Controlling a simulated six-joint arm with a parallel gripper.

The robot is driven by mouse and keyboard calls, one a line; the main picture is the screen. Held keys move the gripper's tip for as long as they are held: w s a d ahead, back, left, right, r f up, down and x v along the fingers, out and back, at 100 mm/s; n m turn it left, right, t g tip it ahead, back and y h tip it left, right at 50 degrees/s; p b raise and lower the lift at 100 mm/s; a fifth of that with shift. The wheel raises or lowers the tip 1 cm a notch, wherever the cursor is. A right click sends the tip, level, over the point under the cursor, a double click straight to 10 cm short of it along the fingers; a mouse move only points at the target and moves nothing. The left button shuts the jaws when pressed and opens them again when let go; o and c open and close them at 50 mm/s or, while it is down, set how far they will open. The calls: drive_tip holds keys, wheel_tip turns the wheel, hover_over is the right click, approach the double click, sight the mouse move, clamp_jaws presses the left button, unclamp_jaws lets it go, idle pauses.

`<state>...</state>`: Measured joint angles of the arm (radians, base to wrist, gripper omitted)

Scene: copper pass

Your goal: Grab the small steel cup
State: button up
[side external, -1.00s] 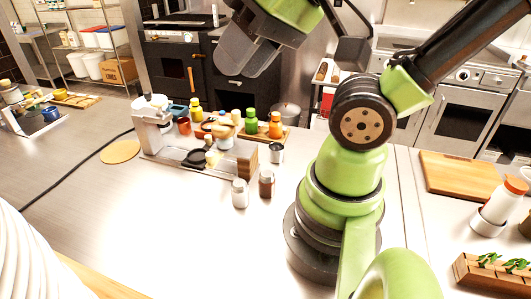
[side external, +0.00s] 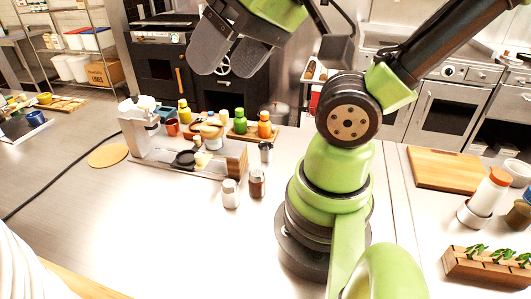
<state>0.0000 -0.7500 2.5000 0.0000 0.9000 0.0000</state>
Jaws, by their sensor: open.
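A small steel cup (side external: 265,152) stands on the steel counter, just right of the condiment station and behind the two shakers. It looks upright, and its inside is too small to make out. My gripper (side external: 222,66) is high in the picture, above the level of the counter items. Its two dark fingers are apart with nothing between them. It is well clear of the cup.
A white shaker (side external: 230,194) and a brown shaker (side external: 256,184) stand in front of the cup. Bottles, including an orange one (side external: 264,126), stand behind it. A cutting board (side external: 447,168) lies at right. The front left counter is clear.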

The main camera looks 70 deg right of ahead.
drive_tip(key=n+g+h, duration=0.2)
drive_tip(key=n+g, duration=0.1)
drive_tip(key=g, duration=0.4)
hover_over(266, 146)
drive_tip(key=s+a, duration=0.1)
wheel_tip(266, 146, down, 24)
drive_tip(key=shift+s+a+r, duration=0.1)
drive_tip(key=shift+s+r, duration=0.05)
drive_tip(key=shift+r, duration=0.05)
drive_tip(key=shift+w+a+f, duration=0.1)
drive_tip(key=shift+w+f, duration=0.05)
drive_tip(key=shift+f, duration=0.9)
drive_tip(key=shift+w+a+f, duration=0.1)
drive_tip(key=shift+w+f, duration=0.05)
drive_tip(key=shift+f, duration=0.85)
drive_tip(key=shift+w+a+f, duration=0.1)
drive_tip(key=shift+w+f, duration=0.05)
drive_tip(key=shift+f, duration=0.9)
drive_tip(key=c, duration=1)
drive_tip(key=shift+r, duration=0.1)
